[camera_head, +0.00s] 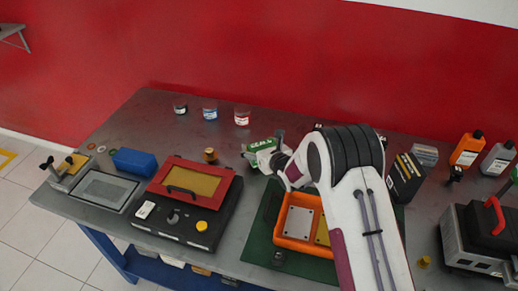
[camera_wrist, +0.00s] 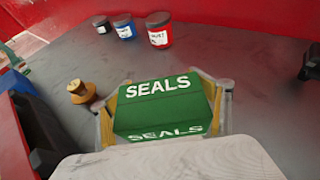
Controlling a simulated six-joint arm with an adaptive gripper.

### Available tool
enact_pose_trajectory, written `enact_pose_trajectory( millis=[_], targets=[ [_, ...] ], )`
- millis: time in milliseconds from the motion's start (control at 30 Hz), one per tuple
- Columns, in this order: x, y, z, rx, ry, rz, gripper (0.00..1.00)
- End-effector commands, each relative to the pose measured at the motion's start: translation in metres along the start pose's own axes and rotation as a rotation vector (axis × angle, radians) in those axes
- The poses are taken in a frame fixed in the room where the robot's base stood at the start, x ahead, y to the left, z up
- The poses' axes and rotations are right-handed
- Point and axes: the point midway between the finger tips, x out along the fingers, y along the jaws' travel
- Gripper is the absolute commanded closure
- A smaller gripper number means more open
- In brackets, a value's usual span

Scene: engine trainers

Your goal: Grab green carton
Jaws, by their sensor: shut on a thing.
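The green carton (camera_wrist: 162,104) is a box with white "SEALS" lettering on its top and near face. In the wrist view it sits between the two fingers of my gripper (camera_wrist: 165,108), which are shut on its left and right sides. In the head view the carton (camera_head: 262,145) shows as a small green and white shape at the end of my arm, near the middle of the bench. My gripper (camera_head: 264,155) partly covers it there. I cannot tell whether the carton touches the bench or is slightly above it.
Several small jars (camera_head: 210,110) stand at the back of the grey bench (camera_head: 140,115). A small brass part (camera_head: 210,155) stands left of the carton. A red-framed device (camera_head: 195,185) is at left front, and an orange tray (camera_head: 297,222) lies on a green mat. Orange and grey bottles (camera_head: 466,150) stand at right.

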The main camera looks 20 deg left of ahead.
Motion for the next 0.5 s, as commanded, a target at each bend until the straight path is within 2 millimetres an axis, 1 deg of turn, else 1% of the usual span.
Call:
enact_pose_trajectory(
  millis=[33, 500],
  targets=[
    [-0.003, 0.0, 0.009, -0.001, -0.006, 0.0, 0.59],
    [-0.025, 0.0, 0.063, -0.001, -0.006, -0.001, 0.59]
  ],
)
